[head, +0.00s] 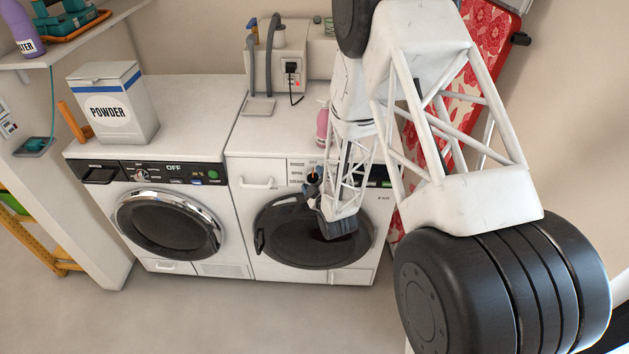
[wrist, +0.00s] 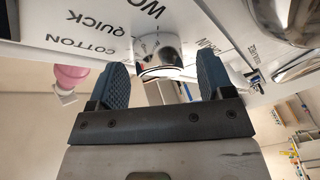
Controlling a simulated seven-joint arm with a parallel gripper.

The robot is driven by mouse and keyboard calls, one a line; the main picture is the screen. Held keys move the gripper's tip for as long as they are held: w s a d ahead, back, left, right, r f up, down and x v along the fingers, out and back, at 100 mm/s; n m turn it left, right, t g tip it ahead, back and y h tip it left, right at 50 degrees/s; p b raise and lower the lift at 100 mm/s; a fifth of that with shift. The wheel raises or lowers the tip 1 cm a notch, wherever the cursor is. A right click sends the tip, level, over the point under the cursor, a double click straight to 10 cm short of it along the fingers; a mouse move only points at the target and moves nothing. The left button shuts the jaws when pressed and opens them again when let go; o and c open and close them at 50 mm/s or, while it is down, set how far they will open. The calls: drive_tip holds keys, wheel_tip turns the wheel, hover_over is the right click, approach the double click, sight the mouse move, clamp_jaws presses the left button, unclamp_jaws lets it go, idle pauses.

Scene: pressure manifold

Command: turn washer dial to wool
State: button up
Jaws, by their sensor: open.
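The washer (head: 246,215) is the right-hand white machine, with a dark round door. Its dial (wrist: 160,50) shows in the wrist view as a shiny round knob. In the head view my gripper (head: 313,188) is at the washer's panel and hides most of the dial. The dial's pointer direction is unclear.
A second white machine (head: 200,110) with a black panel reading OFF stands left of the washer. A POWDER box (head: 108,112) stands on it. A pink bottle (head: 322,128) stands on the washer top close to my arm. The floor in front is clear.

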drive_tip(key=c, duration=0.9)
